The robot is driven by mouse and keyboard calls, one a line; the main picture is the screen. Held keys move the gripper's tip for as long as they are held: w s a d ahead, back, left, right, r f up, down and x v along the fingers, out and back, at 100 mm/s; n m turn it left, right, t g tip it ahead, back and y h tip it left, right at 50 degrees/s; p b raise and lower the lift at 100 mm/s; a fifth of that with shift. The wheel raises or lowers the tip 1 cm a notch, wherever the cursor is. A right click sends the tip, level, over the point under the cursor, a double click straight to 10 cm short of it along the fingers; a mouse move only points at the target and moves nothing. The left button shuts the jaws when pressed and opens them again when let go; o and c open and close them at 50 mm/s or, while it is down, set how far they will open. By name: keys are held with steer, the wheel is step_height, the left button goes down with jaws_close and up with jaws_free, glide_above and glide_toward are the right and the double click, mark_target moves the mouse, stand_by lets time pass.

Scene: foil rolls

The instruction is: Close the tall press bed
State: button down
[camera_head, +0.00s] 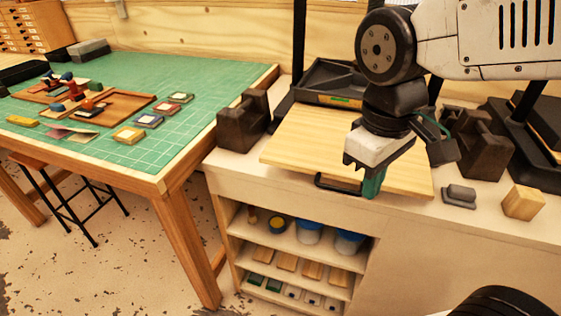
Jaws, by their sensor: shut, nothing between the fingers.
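The tall press stands on the pale bench, with a dark upright post (298,45) at its left. Its bed, a pale wooden board (310,140), sticks out in front of the posts toward the bench's front edge. A black bar handle (330,188) is on the bed's front edge. My gripper (373,184) points down at the front of the bed, by the right end of the handle. Its green fingertips are shut and empty. I cannot tell whether they touch the handle. My arm hides the right part of the press.
Dark blocks (243,122) flank the bed, another on the right (478,145). A grey weight (460,195) and wooden cube (523,202) sit right of the bed. Another dark frame (525,125) stands far right. Shelves (300,250) lie below; a green-topped table (200,75) is left.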

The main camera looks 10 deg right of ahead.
mark_target(276, 160)
steer(key=w+a+n+t, duration=0.1)
steer(key=w+a+n, duration=0.6)
steer(key=n, duration=0.5)
steer(key=w+a+n+t, duration=0.1)
steer(key=w+a+n, duration=0.5)
steer(key=a+n, duration=0.45)
steer(key=shift+n+h, duration=0.3)
steer(key=shift+n, duration=0.65)
steer(key=w+d+f, duration=0.1)
steer(key=f, duration=0.2)
steer(key=w+d+f, duration=0.1)
steer(key=f, duration=0.2)
steer(key=w+d+f, duration=0.2)
steer(key=f, duration=0.1)
steer(key=shift+w+f, duration=0.1)
steer(key=shift+f, duration=0.1)
steer(key=shift+w+d, duration=0.3)
steer(key=shift+w, duration=0.3)
steer(key=shift+w, duration=0.15)
